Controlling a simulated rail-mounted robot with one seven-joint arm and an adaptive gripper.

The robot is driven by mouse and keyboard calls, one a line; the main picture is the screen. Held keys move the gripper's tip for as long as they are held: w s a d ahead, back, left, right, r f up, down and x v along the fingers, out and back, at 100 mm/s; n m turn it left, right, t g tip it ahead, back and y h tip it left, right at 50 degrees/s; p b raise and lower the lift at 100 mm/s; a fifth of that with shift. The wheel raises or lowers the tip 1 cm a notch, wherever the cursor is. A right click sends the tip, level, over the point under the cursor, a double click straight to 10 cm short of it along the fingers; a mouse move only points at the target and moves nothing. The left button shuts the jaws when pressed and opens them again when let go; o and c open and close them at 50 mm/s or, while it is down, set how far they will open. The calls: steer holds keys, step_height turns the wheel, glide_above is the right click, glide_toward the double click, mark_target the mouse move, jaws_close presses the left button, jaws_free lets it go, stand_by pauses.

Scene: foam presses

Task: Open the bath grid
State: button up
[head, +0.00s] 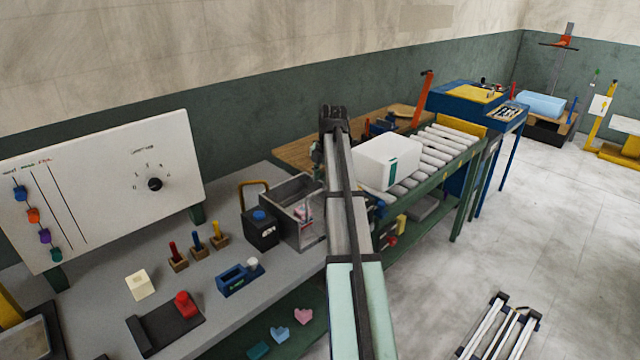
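A grey open-topped metal box (284,193), which looks like the bath, stands on the grey bench at the centre. A red and white item shows inside it, and my arm crosses in front of its right side. I cannot make out a separate grid on it. The fingers cannot be made out.
A white block (388,161) sits on the roller conveyor (436,150) to the right. Coloured pegs (196,240), a blue fixture (238,280) and a red knob (183,302) stand on the bench left of the bath. A white dial panel (110,190) rises behind. The floor at right is mostly clear.

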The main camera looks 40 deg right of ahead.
mark_target(320, 191)
steer(key=shift+w+f, duration=0.2)
steer(key=shift+f, duration=0.65)
steer(key=shift+w+f, duration=0.15)
steer(key=shift+f, duration=0.7)
jaws_close()
